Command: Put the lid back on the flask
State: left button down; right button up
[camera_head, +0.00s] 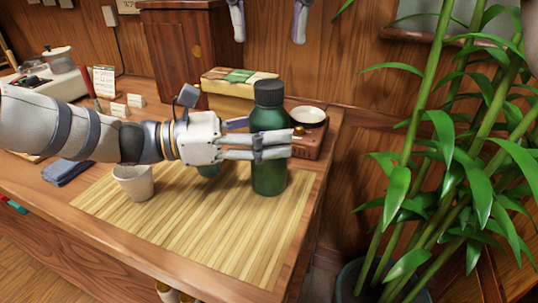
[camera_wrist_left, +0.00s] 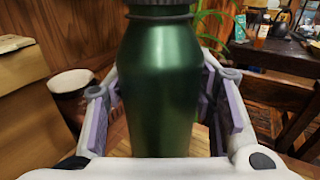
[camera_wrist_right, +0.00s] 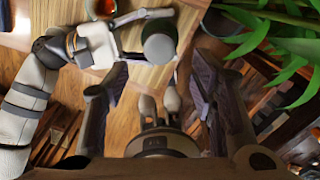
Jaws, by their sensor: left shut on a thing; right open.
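A dark green flask (camera_head: 268,177) stands upright on the bamboo mat near the table's right end. Its dark grey lid (camera_head: 269,93) sits on top of the flask; I cannot tell how tightly. My left gripper (camera_head: 275,147) is shut around the flask's body below the shoulder. The flask fills the middle of the left wrist view (camera_wrist_left: 160,90), with only the lower edge of the dark top showing. My right gripper (camera_head: 268,40) is open and empty, above and behind the flask. In the right wrist view the round lid (camera_wrist_right: 159,44) shows from above, beyond the open fingers.
A pale cup (camera_head: 133,183) stands on the bamboo mat (camera_head: 215,235) at left, and a greenish cup (camera_head: 208,171) is partly hidden behind my left gripper. Bamboo plants (camera_head: 440,150) rise at right.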

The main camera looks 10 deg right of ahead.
aim_at(269, 83)
notch_tip(269, 83, down, 8)
jog(key=shift+r, duration=0.1)
jog(key=shift+c, duration=0.2)
